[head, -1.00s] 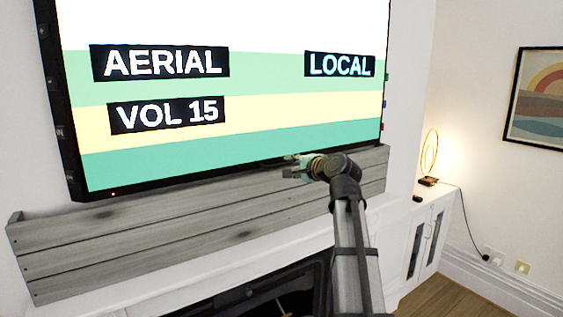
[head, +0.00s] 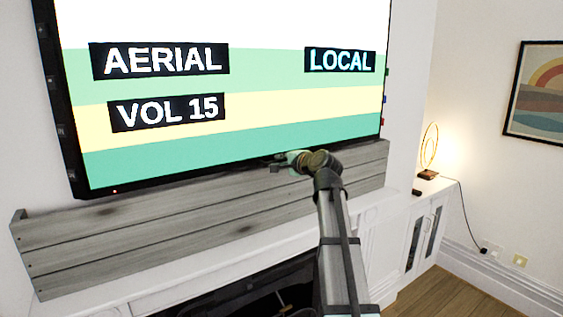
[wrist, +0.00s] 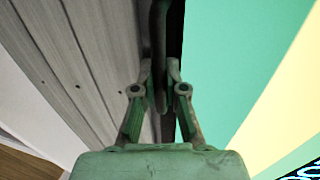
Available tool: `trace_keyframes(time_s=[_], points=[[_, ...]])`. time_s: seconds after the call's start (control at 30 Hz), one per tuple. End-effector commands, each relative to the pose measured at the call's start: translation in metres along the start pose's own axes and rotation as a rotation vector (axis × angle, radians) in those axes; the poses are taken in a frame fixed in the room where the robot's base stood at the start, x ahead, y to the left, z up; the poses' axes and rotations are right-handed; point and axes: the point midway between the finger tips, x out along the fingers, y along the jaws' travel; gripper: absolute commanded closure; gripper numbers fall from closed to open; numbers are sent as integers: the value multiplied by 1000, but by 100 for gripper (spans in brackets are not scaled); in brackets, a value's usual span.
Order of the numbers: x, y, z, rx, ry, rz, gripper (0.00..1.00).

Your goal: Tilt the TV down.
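The TV (head: 240,160) hangs on the wall with a lit striped screen and a black frame. In the wrist view its screen (wrist: 235,60) fills the right side. A dark, curved bar-like handle (wrist: 158,22) is at the TV's lower edge, running between my fingers. My gripper (head: 275,165) is just below the TV's bottom edge, right of the middle. In the wrist view my gripper (wrist: 160,78) has its fingertips drawn in close on both sides of the handle and appears shut on it. The handle is too small to make out in the head view.
A white cabinet (head: 432,215) with a glowing ring lamp (head: 429,155) stands at the right. A framed picture (head: 535,95) hangs on the right wall.

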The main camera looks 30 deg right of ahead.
Motion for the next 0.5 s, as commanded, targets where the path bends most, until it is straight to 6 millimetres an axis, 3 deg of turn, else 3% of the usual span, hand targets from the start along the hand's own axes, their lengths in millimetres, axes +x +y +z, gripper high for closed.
trace_keyframes(time_s=[0.17, 0.4, 0.5], points=[[3, 0, 0, 0, -1, 0, 100], [31, 0, -1, 1, -1, 0, 100], [30, 0, 0, 1, -1, 0, 100]])
